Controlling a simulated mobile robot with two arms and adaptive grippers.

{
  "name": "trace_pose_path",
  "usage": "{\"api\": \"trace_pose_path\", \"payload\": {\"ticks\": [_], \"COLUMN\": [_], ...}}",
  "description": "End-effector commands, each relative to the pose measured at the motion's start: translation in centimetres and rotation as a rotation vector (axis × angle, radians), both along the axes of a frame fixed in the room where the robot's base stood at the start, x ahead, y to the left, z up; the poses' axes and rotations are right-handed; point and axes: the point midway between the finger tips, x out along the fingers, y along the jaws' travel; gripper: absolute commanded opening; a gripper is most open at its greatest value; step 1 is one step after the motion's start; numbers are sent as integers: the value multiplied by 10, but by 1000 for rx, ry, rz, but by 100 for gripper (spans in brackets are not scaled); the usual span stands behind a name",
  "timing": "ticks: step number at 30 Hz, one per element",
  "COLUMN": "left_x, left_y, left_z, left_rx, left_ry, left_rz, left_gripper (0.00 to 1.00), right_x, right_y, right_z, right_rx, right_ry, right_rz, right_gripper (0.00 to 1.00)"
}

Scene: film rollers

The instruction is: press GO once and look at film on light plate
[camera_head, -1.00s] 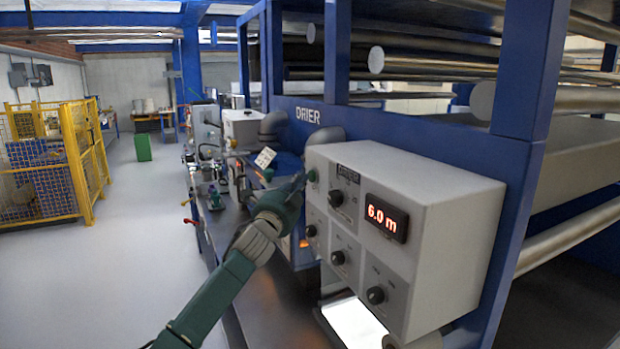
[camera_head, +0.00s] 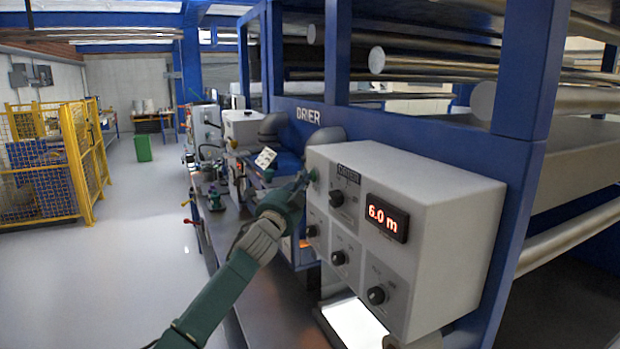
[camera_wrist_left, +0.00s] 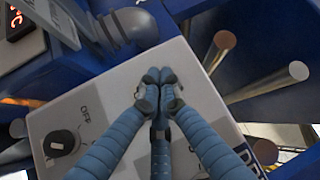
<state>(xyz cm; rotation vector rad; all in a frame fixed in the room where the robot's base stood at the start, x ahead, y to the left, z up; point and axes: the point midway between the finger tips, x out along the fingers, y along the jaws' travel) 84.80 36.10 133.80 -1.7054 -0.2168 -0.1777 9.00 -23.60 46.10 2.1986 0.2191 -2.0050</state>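The grey control box (camera_head: 440,200) carries several black knobs and a red display (camera_head: 387,218) reading 6.0 m. A small green button (camera_head: 314,174) is at its upper left; its lettering is unreadable. My left gripper (camera_head: 303,179) is at this button, and I cannot tell whether it touches it. In the left wrist view, the blue fingers of my left gripper (camera_wrist_left: 159,82) are together with nothing visible between them, over the box's grey face (camera_wrist_left: 105,85), and they hide the button. The bright white light plate (camera_head: 354,322) lies below the box, partly covered by it. I cannot make out film on it. My right gripper is out of view.
The blue drier frame (camera_head: 531,70) with metal rollers (camera_head: 430,66) stands behind and right of the box. A dark bench (camera_head: 268,310) runs beneath my left arm. A yellow cage (camera_head: 85,160) stands left; the grey floor (camera_head: 120,265) between is clear.

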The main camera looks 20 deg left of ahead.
Motion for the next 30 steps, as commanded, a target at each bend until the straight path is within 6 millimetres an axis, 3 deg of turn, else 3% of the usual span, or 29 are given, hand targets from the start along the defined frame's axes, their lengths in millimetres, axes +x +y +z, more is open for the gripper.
{"api": "trace_pose_path", "payload": {"ticks": [21,30], "left_x": [-14,-35], "left_y": [12,31], "left_z": [0,0], "left_rx": [0,2], "left_ry": [0,1], "left_rz": [0,0], "left_gripper": [0,0], "right_x": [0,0], "right_y": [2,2], "right_z": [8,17], "right_rx": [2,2], "right_ry": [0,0], "right_rz": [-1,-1], "right_gripper": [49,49]}}
